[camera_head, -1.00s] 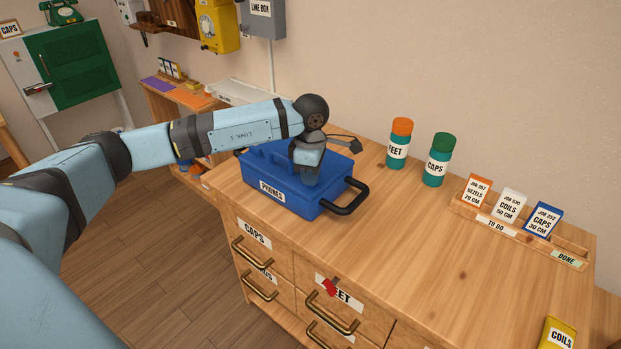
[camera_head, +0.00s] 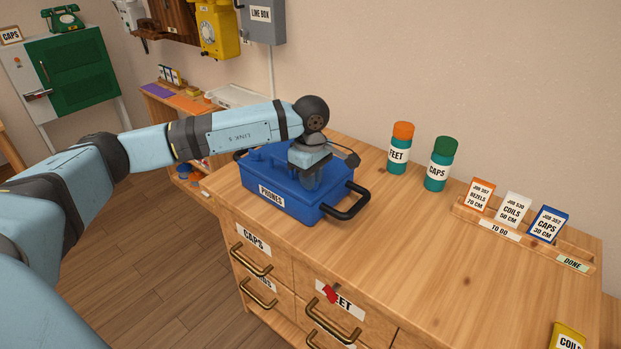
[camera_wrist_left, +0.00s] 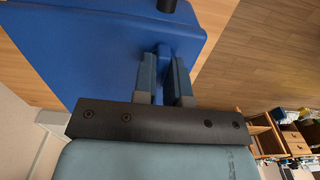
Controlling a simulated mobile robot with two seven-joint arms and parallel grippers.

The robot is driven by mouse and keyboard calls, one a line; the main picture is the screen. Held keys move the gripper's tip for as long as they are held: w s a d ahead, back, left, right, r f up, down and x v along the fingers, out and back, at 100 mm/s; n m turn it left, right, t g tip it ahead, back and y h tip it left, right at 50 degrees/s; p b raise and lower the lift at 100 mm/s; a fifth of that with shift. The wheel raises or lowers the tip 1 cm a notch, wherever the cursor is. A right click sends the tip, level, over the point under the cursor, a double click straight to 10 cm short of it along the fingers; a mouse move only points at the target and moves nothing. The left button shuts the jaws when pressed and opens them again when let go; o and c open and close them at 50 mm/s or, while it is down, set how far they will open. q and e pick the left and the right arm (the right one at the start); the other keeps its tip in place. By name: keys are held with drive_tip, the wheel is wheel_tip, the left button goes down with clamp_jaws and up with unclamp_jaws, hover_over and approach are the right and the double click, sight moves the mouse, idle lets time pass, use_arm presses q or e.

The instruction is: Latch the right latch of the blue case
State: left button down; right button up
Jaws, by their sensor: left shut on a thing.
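The blue case (camera_head: 281,200) labelled PHONES stands on the wooden bench with its lid down and a black handle (camera_head: 346,202) at its right end. My left gripper (camera_head: 308,178) points down at the right part of the case, and my wrist hides what lies under it. In the left wrist view the case (camera_wrist_left: 95,45) fills the upper left. There my left gripper (camera_wrist_left: 165,78) has its two fingers close together, shut on a small blue part of the case (camera_wrist_left: 163,50), likely the right latch. Whether the latch is fastened cannot be told. My right gripper is not in view.
An orange-capped FEET jar (camera_head: 399,150) and a green-capped CAPS jar (camera_head: 438,165) stand behind the case to the right. A card rack (camera_head: 520,238) is farther right. The bench top (camera_head: 400,240) between is clear. Drawers with handles are below.

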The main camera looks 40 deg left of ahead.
use_arm(q)
drive_tip(key=c, duration=1.2)
unclamp_jaws()
drive_tip(key=shift+o, duration=0.2)
wheel_tip(320, 180, up, 14)
drive_tip(key=p, duration=0.1)
drive_tip(key=shift+f, duration=0.1)
